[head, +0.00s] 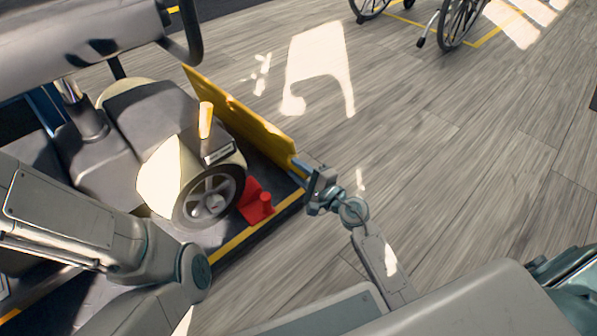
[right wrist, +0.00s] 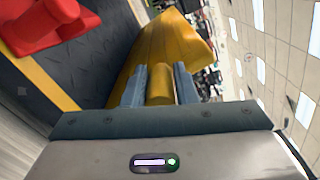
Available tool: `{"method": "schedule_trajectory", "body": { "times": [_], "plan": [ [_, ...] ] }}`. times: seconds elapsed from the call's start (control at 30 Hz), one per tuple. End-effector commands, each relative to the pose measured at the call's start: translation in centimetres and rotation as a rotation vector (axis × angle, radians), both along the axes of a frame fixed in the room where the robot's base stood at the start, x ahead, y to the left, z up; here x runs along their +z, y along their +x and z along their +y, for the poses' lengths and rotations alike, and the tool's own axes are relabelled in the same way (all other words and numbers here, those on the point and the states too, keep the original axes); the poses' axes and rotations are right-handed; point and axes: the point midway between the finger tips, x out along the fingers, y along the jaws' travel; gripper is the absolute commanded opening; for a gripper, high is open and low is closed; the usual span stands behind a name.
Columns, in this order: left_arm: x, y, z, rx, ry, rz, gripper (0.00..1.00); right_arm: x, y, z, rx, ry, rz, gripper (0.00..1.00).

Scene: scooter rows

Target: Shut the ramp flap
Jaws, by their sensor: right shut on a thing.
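The ramp flap (head: 240,115) is a long yellow panel along the far edge of the dark scooter platform. It stands raised, leaning at an angle I cannot judge exactly. My right gripper (head: 301,166) is at the flap's near end, by the platform corner. In the right wrist view, the gripper's two fingers (right wrist: 159,82) are shut on a yellow bar at the flap's edge, with the yellow panel (right wrist: 168,45) just beyond. My left arm crosses the lower left of the head view, but its gripper is out of view.
A wheelchair (head: 462,18) stands far off at the top. The wooden floor (head: 450,150) beyond the flap is clear.

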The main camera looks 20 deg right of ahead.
Motion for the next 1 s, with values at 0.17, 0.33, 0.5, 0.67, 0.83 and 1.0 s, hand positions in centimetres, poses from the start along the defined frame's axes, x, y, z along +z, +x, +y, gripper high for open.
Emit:
{"method": "schedule_trajectory", "body": {
  "times": [0.17,0.33,0.5,0.67,0.83,1.0],
  "plan": [
    [-0.36,0.0,0.0,0.0,0.0,0.0,0.37,-0.98,-0.04,-0.21,-0.003,-0.024,0.006,0.0],
    [-0.34,-0.01,0.0,0.0,0.0,0.0,0.37,-0.94,-0.03,-0.23,-0.004,-0.027,0.005,0.0],
    [-0.34,-0.01,0.0,0.0,0.0,0.0,0.37,-0.93,-0.02,-0.25,-0.004,-0.027,0.005,0.0],
    [-0.32,0.0,0.0,0.0,0.0,0.0,0.37,-0.76,0.0,-0.21,-0.004,-0.025,0.002,0.47],
    [-0.28,0.0,0.0,0.0,0.0,0.0,0.37,-0.55,0.02,-0.17,-0.003,-0.023,-0.001,0.47],
    [-0.12,0.0,0.0,0.0,0.0,0.0,0.37,-0.5,-0.56,-0.41,-0.003,-0.023,-0.001,0.47]
  ]
}}
